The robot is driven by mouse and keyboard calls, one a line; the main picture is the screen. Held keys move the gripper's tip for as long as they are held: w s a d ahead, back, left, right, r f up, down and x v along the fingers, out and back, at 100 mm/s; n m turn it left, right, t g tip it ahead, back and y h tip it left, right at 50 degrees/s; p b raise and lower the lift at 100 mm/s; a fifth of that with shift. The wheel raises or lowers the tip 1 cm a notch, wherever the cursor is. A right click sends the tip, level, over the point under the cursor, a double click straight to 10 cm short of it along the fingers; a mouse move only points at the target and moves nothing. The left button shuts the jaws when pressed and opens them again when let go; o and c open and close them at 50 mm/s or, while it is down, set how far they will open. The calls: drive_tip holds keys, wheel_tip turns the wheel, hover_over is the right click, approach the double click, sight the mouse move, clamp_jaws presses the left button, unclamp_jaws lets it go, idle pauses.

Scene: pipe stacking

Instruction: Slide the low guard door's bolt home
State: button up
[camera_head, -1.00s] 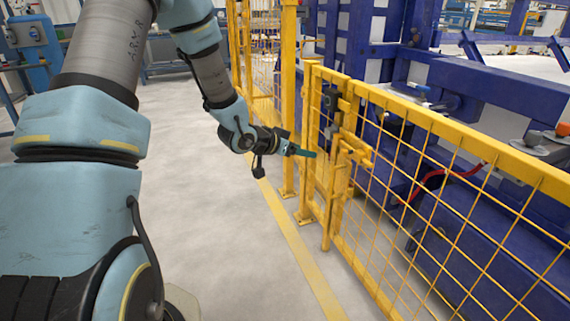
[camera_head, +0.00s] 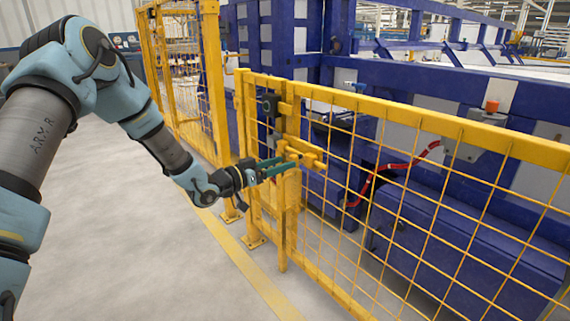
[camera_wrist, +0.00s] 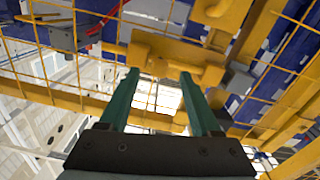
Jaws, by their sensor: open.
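The low guard door (camera_head: 440,123) is a yellow frame with wire mesh, standing upright beside a yellow post. Its bolt (camera_head: 305,153) is a yellow bar on a yellow mount near the post end; in the wrist view the bolt hardware (camera_wrist: 178,66) lies just beyond the fingertips. My gripper (camera_head: 290,165) has two green fingers and is open at the bolt. In the wrist view my gripper (camera_wrist: 160,74) has its fingertips apart with the yellow hardware between and beyond them. I cannot tell whether they touch it. How far the bolt is drawn is unclear.
A black latch box (camera_head: 269,104) sits on the post above the bolt. Taller yellow fencing (camera_head: 180,75) stands behind to the left. Blue machinery (camera_head: 440,220) with a red hose fills the space behind the mesh. The grey floor (camera_head: 110,220) at left is clear.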

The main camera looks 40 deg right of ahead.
sight(298, 157)
drive_tip(key=shift+s+d, duration=0.15)
drive_tip(key=shift+d, duration=0.95)
clamp_jaws()
idle(0.7)
